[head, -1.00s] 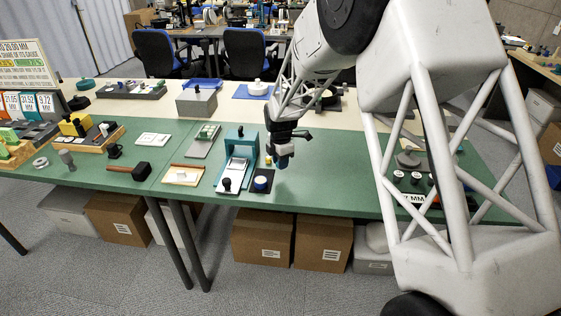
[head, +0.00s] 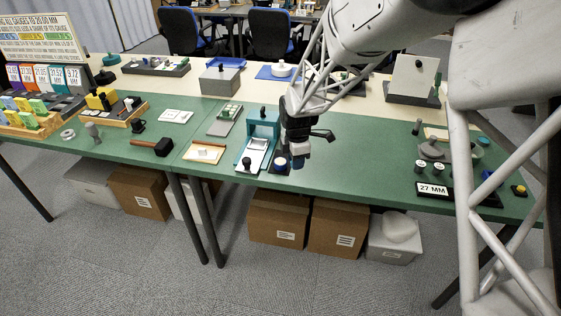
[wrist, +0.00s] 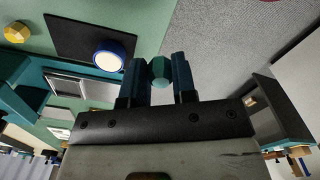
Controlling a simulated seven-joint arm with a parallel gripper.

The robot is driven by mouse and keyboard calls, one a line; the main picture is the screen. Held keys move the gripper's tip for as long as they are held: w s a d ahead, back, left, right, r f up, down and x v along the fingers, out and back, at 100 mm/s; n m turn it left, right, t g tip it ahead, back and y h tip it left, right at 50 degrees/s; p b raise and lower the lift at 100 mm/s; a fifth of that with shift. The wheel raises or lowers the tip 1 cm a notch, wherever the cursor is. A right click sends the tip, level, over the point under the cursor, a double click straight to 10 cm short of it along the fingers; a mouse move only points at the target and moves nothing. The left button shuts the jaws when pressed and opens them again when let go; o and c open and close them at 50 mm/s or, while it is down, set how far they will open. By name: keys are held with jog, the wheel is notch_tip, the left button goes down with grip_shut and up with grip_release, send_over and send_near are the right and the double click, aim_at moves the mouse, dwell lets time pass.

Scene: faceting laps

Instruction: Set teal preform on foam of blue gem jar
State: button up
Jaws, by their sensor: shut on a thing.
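The teal preform (wrist: 160,71) is a small faceted piece held between the two fingertips of my gripper (wrist: 158,76) in the wrist view. The blue gem jar (wrist: 124,47) is a short round cup with a blue rim and white foam (wrist: 108,60) inside. The foam looks empty. The jar stands on a dark pad (wrist: 72,28), beside my fingers and apart from the preform. In the head view my gripper (head: 299,160) hangs just right of the jar (head: 281,162), over the front of the green table. The preform cannot be made out there.
A teal stand (head: 262,128) with a white plate stands close left of the jar. A yellow faceted piece (wrist: 17,32) lies near the pad. The green table (head: 350,165) is clear to the right, up to a "27 MM" sign (head: 433,189).

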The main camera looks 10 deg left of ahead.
jog(key=s+d+m, duration=0.1)
jog(key=s, duration=0.7)
jog(key=shift+r, duration=0.45)
send_over(282, 161)
jog(key=shift+w+a+f, duration=0.1)
jog(key=shift+f, duration=0.65)
jog(key=shift+f, duration=1.75)
jog(key=shift+f, duration=0.1)
jog(key=o, duration=0.9)
